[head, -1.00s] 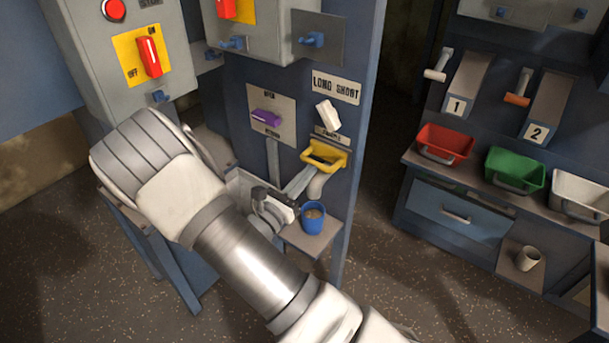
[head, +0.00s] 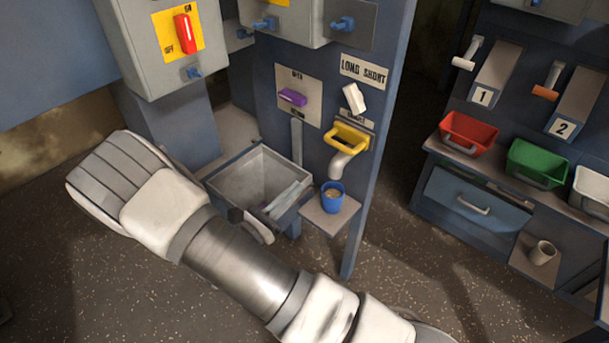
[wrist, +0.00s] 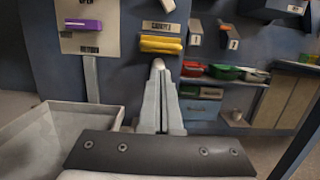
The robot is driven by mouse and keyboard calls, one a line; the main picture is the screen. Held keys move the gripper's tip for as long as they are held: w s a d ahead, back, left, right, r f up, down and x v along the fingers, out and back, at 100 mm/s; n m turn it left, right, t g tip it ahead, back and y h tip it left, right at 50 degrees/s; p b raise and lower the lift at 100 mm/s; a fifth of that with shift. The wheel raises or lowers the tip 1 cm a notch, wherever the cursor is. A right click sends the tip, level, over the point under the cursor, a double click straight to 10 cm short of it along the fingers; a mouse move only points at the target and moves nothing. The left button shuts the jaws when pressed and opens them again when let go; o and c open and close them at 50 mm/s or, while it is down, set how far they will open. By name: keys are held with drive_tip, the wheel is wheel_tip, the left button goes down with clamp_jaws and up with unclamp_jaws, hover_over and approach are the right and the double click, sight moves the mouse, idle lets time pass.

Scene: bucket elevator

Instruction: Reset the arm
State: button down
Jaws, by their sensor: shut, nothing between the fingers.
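My arm reaches across the head view from the lower right, and its large white and grey joint is at the left. My gripper (head: 300,186) shows past that joint, in front of the open grey bin (head: 232,185). Its two pale fingers are together with nothing between them. In the wrist view my gripper (wrist: 158,66) points toward the blue panel, its tips just below the yellow handle-like tray (wrist: 161,45) in the picture. The grey bin (wrist: 45,140) is at the left there. Part of the gripper body is hidden behind my arm in the head view.
A blue cup (head: 332,196) with grainy contents stands on a small shelf (head: 322,222) right of the fingers. A purple lever (head: 292,97) and a white switch (head: 354,98) are on the panel. Red (head: 468,134) and green (head: 537,163) bins line the right counter.

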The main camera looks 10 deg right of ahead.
drive_tip(key=s+d+r+m+g+y, duration=0.4)
drive_tip(key=s+r+m+g+y, duration=0.2)
drive_tip(key=s+m, duration=0.3)
drive_tip(key=s+d+r+m+g+y, duration=0.45)
drive_tip(key=s+r+m+g, duration=0.2)
drive_tip(key=m, duration=0.35)
drive_tip(key=s+a+r+m+t+y+p, duration=0.1)
drive_tip(key=a+r+m+t+y+p, duration=0.1)
drive_tip(key=r+p, duration=0.7)
drive_tip(key=s+a+r+m+t+y+p, duration=0.2)
drive_tip(key=r+p, duration=0.7)
drive_tip(key=r, duration=0.9)
drive_tip(key=m+t+y, duration=0.2)
drive_tip(key=shift+t, duration=0.35)
